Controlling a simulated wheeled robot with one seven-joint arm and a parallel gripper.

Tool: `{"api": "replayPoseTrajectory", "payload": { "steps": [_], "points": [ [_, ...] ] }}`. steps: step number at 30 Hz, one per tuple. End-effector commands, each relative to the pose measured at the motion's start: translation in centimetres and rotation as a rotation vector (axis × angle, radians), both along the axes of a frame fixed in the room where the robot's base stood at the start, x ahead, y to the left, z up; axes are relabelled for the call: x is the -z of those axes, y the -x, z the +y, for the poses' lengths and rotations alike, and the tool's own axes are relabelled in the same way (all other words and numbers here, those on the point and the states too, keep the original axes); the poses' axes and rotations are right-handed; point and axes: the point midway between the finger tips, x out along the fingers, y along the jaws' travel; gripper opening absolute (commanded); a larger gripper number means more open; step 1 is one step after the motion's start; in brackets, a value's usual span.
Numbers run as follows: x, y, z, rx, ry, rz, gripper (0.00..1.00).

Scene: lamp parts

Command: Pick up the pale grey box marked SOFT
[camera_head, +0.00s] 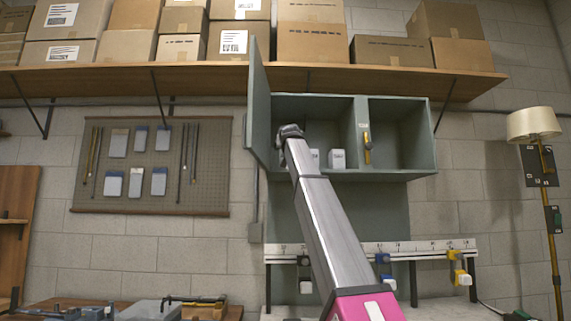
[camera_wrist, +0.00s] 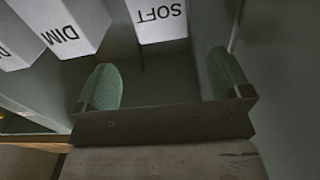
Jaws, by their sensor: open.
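The pale grey box marked SOFT (camera_wrist: 158,22) shows at the top middle of the wrist view, its label upside down there. My gripper (camera_wrist: 162,68) is open, with its two green fingers apart and nothing between them. The SOFT box lies just ahead of the gap between the fingers, apart from both. In the head view my gripper (camera_head: 290,132) is at the left side of the grey-green wall cabinet. The arm hides part of the cabinet's left compartment, and I cannot pick out the SOFT box there.
A similar box marked DIM (camera_wrist: 68,25) stands beside SOFT, with another marked box (camera_wrist: 12,50) farther left. The cabinet's open door (camera_head: 260,105) stands close to my gripper's left. A divider (camera_head: 361,135) bounds the compartment on the right. The right compartment (camera_head: 398,135) looks empty.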

Motion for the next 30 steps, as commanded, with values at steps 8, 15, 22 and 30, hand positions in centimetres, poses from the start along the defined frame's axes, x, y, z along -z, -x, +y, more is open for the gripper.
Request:
{"api": "replayPoseTrajectory", "payload": {
  "steps": [8,15,22,30],
  "points": [
    [0.0,-3.9,0.0,0.0,0.0,0.001,0.96],
    [0.2,-5.7,0.2,0.0,0.0,0.002,0.96],
    [0.4,-8.9,0.3,0.0,0.0,0.001,0.96],
    [0.5,-9.2,0.3,0.0,0.0,0.001,0.96]
  ]
}}
